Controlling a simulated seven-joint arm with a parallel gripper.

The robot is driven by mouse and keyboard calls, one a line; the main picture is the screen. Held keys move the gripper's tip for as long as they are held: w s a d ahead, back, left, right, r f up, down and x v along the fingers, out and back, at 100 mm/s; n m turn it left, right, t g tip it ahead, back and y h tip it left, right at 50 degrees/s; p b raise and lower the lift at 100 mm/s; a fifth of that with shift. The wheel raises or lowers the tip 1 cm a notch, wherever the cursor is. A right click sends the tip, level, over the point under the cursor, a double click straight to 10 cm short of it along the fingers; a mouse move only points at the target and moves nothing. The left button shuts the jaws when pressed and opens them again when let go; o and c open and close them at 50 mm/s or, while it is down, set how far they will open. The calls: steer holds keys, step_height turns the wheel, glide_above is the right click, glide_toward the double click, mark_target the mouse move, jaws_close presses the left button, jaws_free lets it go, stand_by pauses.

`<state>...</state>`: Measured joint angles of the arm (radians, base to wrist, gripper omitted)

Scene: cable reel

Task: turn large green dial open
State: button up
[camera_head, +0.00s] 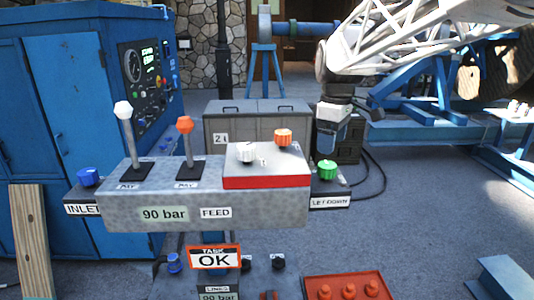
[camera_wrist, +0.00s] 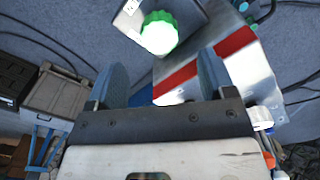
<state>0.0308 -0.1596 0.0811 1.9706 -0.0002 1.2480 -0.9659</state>
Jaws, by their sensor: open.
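The green dial (camera_head: 327,169) is a round ribbed knob on a small box labelled "LET DOWN" (camera_head: 329,202), at the right end of the grey panel. In the wrist view the dial (camera_wrist: 159,33) shows its pale top and green ribbed edge, beyond the fingertips. My gripper (camera_head: 333,142) is open and empty, pointing down just above the dial in the head view. In the wrist view its two blue fingers (camera_wrist: 162,75) stand apart, with the dial between their lines but not in their grip. No contact shows.
A red-edged block (camera_head: 266,182) stands close left of the dial.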

mark_target(329, 165)
steer(key=shift+w+f, duration=0.1)
stand_by(0.4)
steer(key=shift+f, duration=3.75)
steer(key=c, duration=0.9)
